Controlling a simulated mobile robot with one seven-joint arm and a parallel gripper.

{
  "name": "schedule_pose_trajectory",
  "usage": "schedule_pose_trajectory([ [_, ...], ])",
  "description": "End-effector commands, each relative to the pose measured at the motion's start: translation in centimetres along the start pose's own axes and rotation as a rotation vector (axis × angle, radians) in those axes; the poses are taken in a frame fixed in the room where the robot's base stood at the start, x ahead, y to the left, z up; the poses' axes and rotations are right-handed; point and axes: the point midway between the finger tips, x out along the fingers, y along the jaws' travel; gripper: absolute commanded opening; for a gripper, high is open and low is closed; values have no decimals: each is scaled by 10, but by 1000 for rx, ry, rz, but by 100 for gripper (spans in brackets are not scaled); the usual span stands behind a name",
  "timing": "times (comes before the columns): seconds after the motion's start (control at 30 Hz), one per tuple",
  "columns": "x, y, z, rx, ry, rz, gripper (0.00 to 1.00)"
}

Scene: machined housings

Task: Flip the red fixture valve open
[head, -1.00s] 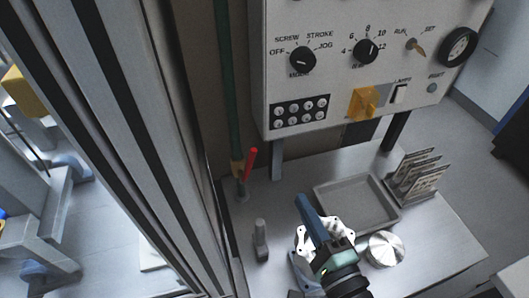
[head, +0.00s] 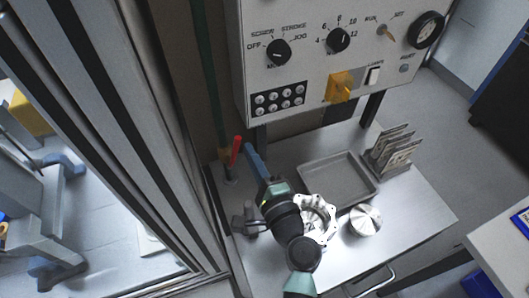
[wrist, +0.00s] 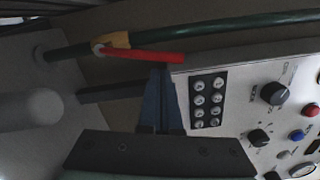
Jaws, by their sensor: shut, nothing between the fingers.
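The red valve lever (head: 235,151) stands up, leaning slightly right, from a brass-coloured valve body at the foot of the green pipe (head: 207,90). In the wrist view the lever (wrist: 152,56) runs to the right from the yellowish valve body (wrist: 117,41), at a small angle to the pipe. My gripper (head: 248,148) is shut and empty, its blue fingers just right of the lever. In the wrist view the fingertips (wrist: 160,72) lie close to the lever's free end; I cannot tell whether they touch it.
The control panel (head: 310,70) hangs above the bench, right of the lever. On the bench are a grey tray (head: 338,183), a metal ring housing (head: 322,213), a round metal disc (head: 365,219) and a rack of plates (head: 394,150). A framed glass partition stands at left.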

Motion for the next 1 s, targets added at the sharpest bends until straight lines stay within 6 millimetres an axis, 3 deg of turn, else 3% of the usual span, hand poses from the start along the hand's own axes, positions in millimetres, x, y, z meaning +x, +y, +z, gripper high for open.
schedule_pose_trajectory([
  [0.4,1,1,4,-11,-2,0,0],
  [0.7,1,0,22,-242,-4,11,0],
  [1.0,2,-3,26,-282,-3,14,0],
])
